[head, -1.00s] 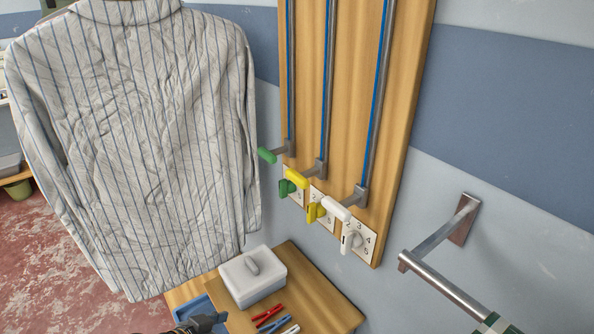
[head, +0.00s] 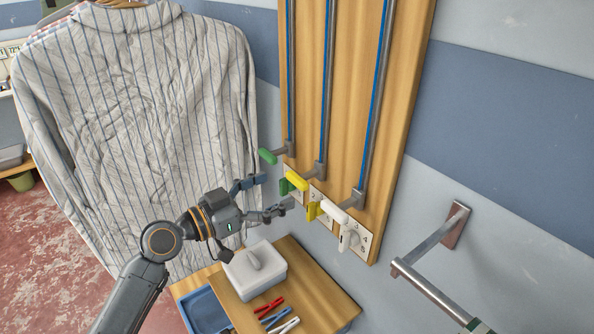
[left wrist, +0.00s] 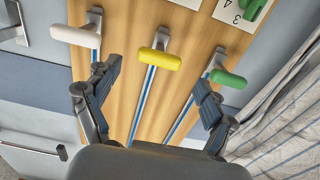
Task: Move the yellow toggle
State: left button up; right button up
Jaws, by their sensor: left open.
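The wooden board holds three rails with a green, a yellow and a white handle. The yellow handle (head: 296,181) sits at the foot of the middle rail. Below it a yellow knob (head: 313,211) sits on a numbered plate; which of these two is the toggle I cannot tell. My left gripper (head: 275,193) is open and empty, its fingers pointing right towards the board, just left of the yellow handle and knob. In the left wrist view the yellow handle (left wrist: 160,59) lies ahead, between the spread fingers and apart from them. My right gripper is not in view.
The green handle (head: 268,156) and white handle (head: 334,215) flank the yellow one closely. A green knob (head: 286,187) and white knob (head: 348,239) sit on neighbouring plates. A striped shirt (head: 140,110) hangs at left.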

aim_at(293, 181)
pick_arm(q)
jog(key=p+x, duration=0.1)
jog(key=x, duration=0.4)
jog(key=shift+r, duration=0.15)
jog(key=shift+w+d+f+p, duration=0.2)
jog(key=shift+w+d+p, duration=0.25)
jog(key=shift+d, duration=0.15)
jog(key=shift+s, duration=0.1)
jog(key=shift+c, duration=0.2)
